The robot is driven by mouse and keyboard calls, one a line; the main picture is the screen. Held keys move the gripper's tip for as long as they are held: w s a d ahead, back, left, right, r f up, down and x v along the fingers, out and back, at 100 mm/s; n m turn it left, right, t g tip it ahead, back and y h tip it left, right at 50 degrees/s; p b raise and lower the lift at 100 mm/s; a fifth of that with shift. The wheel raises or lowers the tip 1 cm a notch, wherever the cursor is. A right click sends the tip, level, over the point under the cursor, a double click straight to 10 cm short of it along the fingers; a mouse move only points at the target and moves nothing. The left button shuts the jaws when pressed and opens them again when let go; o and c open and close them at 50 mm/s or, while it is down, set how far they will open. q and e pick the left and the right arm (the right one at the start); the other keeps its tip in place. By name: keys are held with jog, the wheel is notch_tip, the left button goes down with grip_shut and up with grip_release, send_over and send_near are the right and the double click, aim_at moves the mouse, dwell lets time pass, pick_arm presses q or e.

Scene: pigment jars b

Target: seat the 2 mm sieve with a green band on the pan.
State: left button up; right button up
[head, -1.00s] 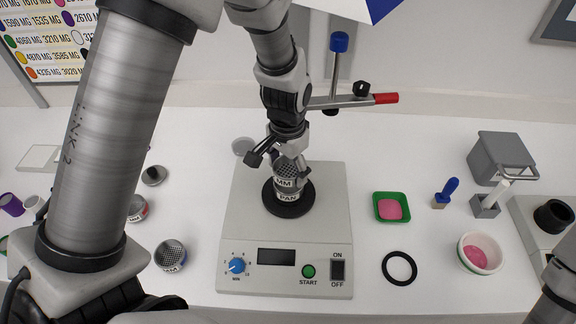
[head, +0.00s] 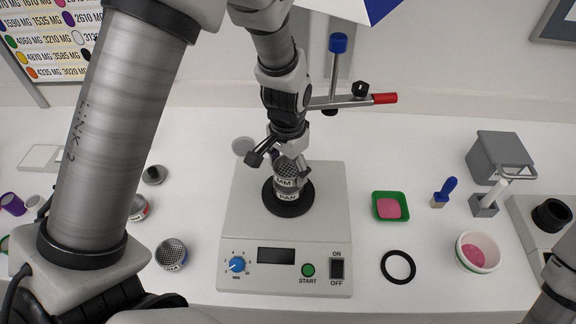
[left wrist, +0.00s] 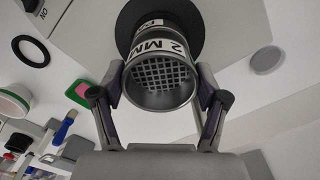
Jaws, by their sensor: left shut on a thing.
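The 2 mm sieve (head: 285,182) is a metal cup with a mesh and a white label; in the left wrist view its label (left wrist: 160,48) reads 2 MM. No green band shows on the parts in view. My left gripper (head: 281,163) is shut on the sieve, one finger on each side. The pan (head: 287,197), labelled PAN, stands on the black round plate (head: 292,209) of the shaker. The sieve is upright directly above the pan and looks in contact with it; I cannot tell if it sits fully down. My right gripper is out of view.
The shaker (head: 233,215) has a dial and switch at its front. A clamp arm with a red handle (head: 385,98) is behind. Right of the shaker are a green tray (head: 403,200), a black ring (head: 398,279) and a white bowl (head: 466,258). Another sieve (head: 171,254) stands at front left.

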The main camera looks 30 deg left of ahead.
aim_at(287, 175)
pick_arm(q)
jog(key=shift+r+p, duration=0.1)
jog(key=shift+p, duration=0.2)
dwell(0.4)
jog(key=shift+s+f+b, duration=0.1)
jog(key=shift+f+b, duration=0.65)
jog(key=shift+f, duration=0.5)
jog(key=o, duration=1.2)
notch_tip(287, 175, up, 12)
jog(key=shift+r, duration=0.1)
